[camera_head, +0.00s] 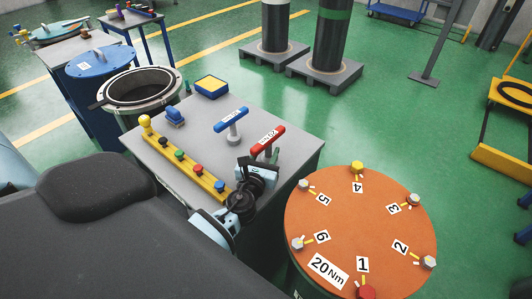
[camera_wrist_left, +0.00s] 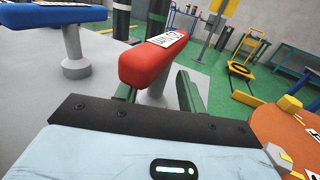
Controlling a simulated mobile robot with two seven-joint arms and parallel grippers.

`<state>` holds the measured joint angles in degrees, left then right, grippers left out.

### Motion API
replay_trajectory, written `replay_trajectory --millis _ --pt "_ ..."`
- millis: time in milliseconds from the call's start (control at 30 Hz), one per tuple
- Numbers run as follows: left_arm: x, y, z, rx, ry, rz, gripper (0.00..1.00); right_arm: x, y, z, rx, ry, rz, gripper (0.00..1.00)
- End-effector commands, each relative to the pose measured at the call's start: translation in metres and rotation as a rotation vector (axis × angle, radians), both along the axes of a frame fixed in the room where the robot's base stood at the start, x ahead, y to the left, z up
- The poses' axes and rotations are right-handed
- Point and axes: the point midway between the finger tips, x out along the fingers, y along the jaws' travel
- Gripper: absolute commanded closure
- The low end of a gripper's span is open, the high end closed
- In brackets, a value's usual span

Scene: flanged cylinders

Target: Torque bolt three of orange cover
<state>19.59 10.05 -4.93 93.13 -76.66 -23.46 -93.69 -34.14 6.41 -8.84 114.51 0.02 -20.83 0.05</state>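The orange cover (camera_head: 362,222) lies on a round drum at the right, with numbered labels, a 20Nm label and a bolt beside each number. Bolt three (camera_head: 414,199) is grey, at its upper right edge; bolt four (camera_head: 357,167) is yellow and bolt one (camera_head: 367,292) red. A red T-handled tool (camera_head: 267,138) stands upright on the grey table, left of the cover; a blue one (camera_head: 231,120) stands beside it. My left gripper (camera_head: 263,160) is at the red tool. In the left wrist view its green fingers (camera_wrist_left: 157,84) are apart, on either side below the red handle (camera_wrist_left: 152,60). My right gripper is not in view.
A yellow rail (camera_head: 185,165) with several coloured knobs lies along the grey table (camera_head: 165,140). A blue-and-yellow box (camera_head: 212,86) sits at its back corner. An open drum (camera_head: 142,88) stands behind, and two dark columns (camera_head: 327,40) stand on pallets. Green floor is clear behind the cover.

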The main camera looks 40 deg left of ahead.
Motion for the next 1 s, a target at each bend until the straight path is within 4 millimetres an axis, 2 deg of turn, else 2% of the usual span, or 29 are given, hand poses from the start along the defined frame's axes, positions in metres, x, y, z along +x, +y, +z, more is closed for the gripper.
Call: replay_trajectory --millis 167,233,500,700,1000 --pt "0.000 0.000 -0.001 -0.001 0.001 0.000 0.60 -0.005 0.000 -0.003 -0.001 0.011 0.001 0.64" --pt "-0.006 -0.002 -0.002 -0.001 0.003 -0.001 0.60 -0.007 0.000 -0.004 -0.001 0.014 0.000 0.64" --pt "-0.047 -0.015 0.001 0.000 0.002 -0.001 0.60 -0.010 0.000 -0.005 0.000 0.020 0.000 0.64" --pt "-0.069 -0.022 0.002 0.000 0.002 -0.001 0.60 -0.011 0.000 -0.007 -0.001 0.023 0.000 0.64" --pt "-0.075 -0.024 0.003 0.000 0.000 0.000 0.60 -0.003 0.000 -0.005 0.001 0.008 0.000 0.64"
